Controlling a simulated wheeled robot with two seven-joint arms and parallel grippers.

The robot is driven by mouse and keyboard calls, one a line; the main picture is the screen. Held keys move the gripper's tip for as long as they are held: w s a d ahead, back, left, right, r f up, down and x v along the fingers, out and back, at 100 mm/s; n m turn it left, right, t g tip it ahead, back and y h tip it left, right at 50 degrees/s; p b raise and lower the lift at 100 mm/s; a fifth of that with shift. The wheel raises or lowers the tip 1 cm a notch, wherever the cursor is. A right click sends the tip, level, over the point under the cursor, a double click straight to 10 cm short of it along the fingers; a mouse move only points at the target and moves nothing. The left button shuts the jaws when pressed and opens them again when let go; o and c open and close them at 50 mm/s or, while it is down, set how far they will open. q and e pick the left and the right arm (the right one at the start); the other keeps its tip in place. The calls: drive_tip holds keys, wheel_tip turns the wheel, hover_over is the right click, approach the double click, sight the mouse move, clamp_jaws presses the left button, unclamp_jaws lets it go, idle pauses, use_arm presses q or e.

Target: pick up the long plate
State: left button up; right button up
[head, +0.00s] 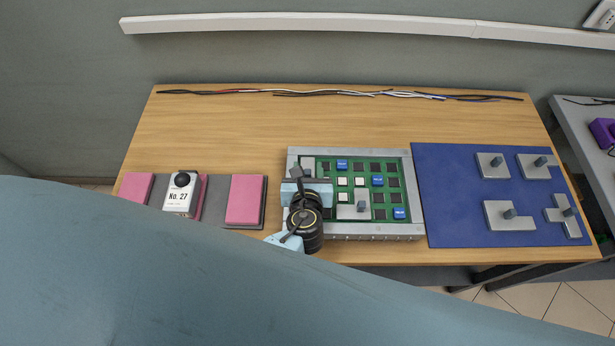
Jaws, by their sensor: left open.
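My left gripper (302,182) is open over the left end of the green circuit board. A grey plate (308,161) shows there beside and partly under it, with a dark knob close to the gripper. The gripper and wrist hide the rest of this plate, so I cannot tell its full length or whether the fingers touch it. It may be the long plate. Another grey plate with a knob (353,211) lies on the board's lower middle. Several grey knobbed plates of differing shapes lie on the blue mat (455,205), including a wide one (510,222). My right gripper is out of view.
The circuit board sits in a grey metal frame (414,196) with blue and white blocks. Cables (340,93) run along the back. The table between is clear.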

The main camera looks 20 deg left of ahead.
use_arm(q)
clamp_jaws()
idle(0.3)
